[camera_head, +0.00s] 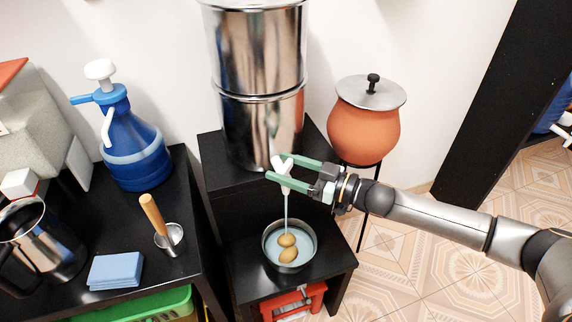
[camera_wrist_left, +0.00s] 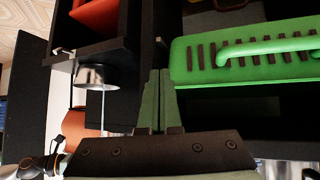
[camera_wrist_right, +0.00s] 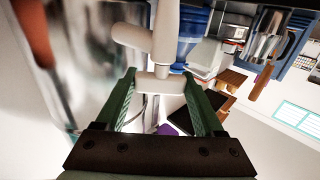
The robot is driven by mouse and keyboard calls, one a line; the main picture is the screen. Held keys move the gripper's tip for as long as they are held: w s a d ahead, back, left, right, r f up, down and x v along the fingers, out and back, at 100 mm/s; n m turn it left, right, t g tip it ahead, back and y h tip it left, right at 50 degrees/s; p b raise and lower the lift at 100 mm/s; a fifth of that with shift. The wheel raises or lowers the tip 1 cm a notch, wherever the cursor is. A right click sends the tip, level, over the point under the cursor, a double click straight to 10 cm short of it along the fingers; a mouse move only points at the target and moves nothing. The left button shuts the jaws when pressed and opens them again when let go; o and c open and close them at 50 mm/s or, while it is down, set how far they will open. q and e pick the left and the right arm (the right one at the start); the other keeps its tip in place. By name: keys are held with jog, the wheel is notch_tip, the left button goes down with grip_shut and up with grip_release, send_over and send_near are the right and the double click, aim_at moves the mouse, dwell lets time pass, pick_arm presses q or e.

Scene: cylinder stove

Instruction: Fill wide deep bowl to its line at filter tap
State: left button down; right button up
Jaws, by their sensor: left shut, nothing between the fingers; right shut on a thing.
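The steel filter (camera_head: 258,60) stands on a black stand, and its white tap (camera_head: 280,163) juts out low at the front. My right gripper (camera_head: 281,170) is shut on the tap's white handle; the handle (camera_wrist_right: 158,86) shows between the fingers in the right wrist view. A thin stream runs from the tap into the steel bowl (camera_head: 267,256) on the lower black shelf. The bowl holds pale water and two brown roundish things (camera_head: 288,247). I cannot make out a fill line. My left gripper (camera_wrist_left: 158,100) is shut and empty; the bowl (camera_wrist_left: 98,76) shows beside it in the left wrist view.
A clay pot (camera_head: 364,125) with a metal lid stands right of the filter. A green crate (camera_wrist_left: 245,60) sits below.

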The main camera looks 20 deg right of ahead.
jog(key=shift+a+r+g+y, duration=0.1)
jog(key=shift+a+g+y, duration=0.05)
jog(key=shift+g+y, duration=0.15)
jog(key=shift+s, duration=0.1)
jog(key=o, duration=1.4)
jog(key=shift+d, duration=0.2)
jog(key=shift+s+d, duration=0.2)
jog(key=shift+d, duration=0.15)
jog(key=p+v, duration=0.1)
jog(key=v, duration=1)
jog(key=shift+s+d, duration=0.1)
jog(key=shift+s, duration=0.2)
